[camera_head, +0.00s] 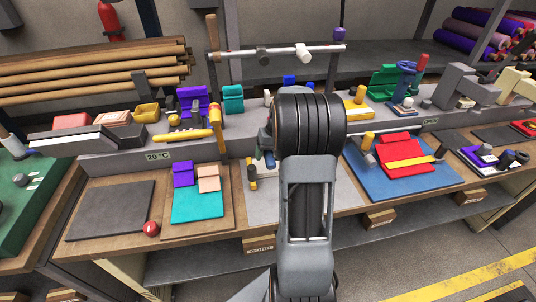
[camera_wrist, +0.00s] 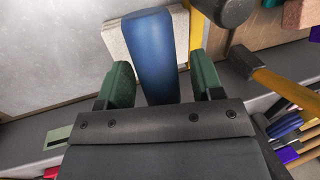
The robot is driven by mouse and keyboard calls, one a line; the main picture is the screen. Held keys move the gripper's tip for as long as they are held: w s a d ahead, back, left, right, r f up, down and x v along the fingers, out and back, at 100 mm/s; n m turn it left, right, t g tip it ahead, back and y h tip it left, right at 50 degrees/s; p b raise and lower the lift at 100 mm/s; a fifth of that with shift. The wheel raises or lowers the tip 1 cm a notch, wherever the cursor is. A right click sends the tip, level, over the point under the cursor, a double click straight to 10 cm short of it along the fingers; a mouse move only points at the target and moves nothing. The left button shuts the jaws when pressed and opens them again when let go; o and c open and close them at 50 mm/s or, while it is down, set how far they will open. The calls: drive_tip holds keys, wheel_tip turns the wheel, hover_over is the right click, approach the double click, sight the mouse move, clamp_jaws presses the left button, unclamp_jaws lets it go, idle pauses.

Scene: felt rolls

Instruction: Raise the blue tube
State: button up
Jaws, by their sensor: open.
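The blue tube (camera_wrist: 155,50) is in the wrist view, between the two green fingers of my gripper (camera_wrist: 160,82). The fingers are open, with a gap on each side of the tube. The tube's near end is hidden by my gripper body. A cream block (camera_wrist: 118,45) shows behind or beneath the tube; I cannot tell whether they touch. In the head view my arm covers most of this spot, so the tube cannot be made out surely there.
A hammer-like tool (camera_wrist: 275,88) with an orange handle lies close on the right in the wrist view. In the head view, a dark mat (camera_head: 110,210), a red ball (camera_head: 151,229) and a teal board (camera_head: 200,207) are left of my arm. A blue mat (camera_head: 375,182) is right.

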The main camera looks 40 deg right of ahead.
clamp_jaws()
idle(0.4)
drive_tip(key=shift+r, duration=0.15)
